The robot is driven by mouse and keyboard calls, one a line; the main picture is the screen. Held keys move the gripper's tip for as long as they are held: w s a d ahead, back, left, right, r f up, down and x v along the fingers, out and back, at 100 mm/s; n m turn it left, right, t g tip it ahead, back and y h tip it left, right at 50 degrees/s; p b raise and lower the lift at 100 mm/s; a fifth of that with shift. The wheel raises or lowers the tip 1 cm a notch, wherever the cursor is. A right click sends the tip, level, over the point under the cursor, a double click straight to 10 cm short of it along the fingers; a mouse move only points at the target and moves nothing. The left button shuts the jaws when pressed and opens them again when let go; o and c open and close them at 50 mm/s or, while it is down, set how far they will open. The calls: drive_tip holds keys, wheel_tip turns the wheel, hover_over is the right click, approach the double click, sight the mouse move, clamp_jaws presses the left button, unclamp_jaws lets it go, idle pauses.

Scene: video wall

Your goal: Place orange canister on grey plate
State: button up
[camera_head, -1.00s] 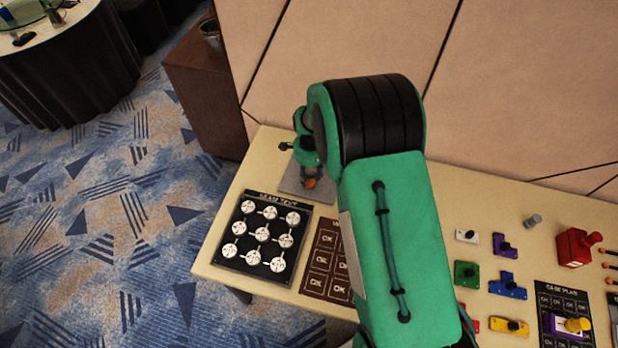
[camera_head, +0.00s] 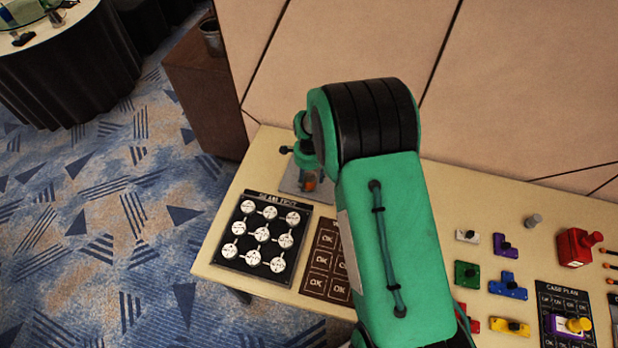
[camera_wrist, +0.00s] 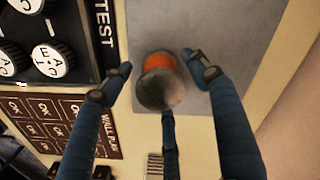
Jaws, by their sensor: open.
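The orange canister (camera_wrist: 160,64) stands on the grey plate (camera_wrist: 225,28) in the wrist view, with its dark rounded end toward the camera. My gripper (camera_wrist: 160,78) is open, with fingers on both sides of the canister and a gap on each side. In the head view the canister (camera_head: 310,185) is a small orange spot below my gripper (camera_head: 308,172), partly hidden by it. The grey plate (camera_head: 291,181) lies at the table's back left corner, partly covered by my arm.
A black board with white round knobs (camera_head: 262,234) and a brown OK card (camera_head: 318,262) lie in front of the plate. Coloured blocks (camera_head: 508,285) and a red device (camera_head: 577,247) are at right. The wall (camera_head: 340,40) rises behind the table.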

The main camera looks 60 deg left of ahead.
drive_tip(key=shift+r, duration=0.15)
wheel_tip(320, 180, up, 12)
drive_tip(key=p, duration=0.1)
idle(0.6)
idle(0.5)
idle(0.5)
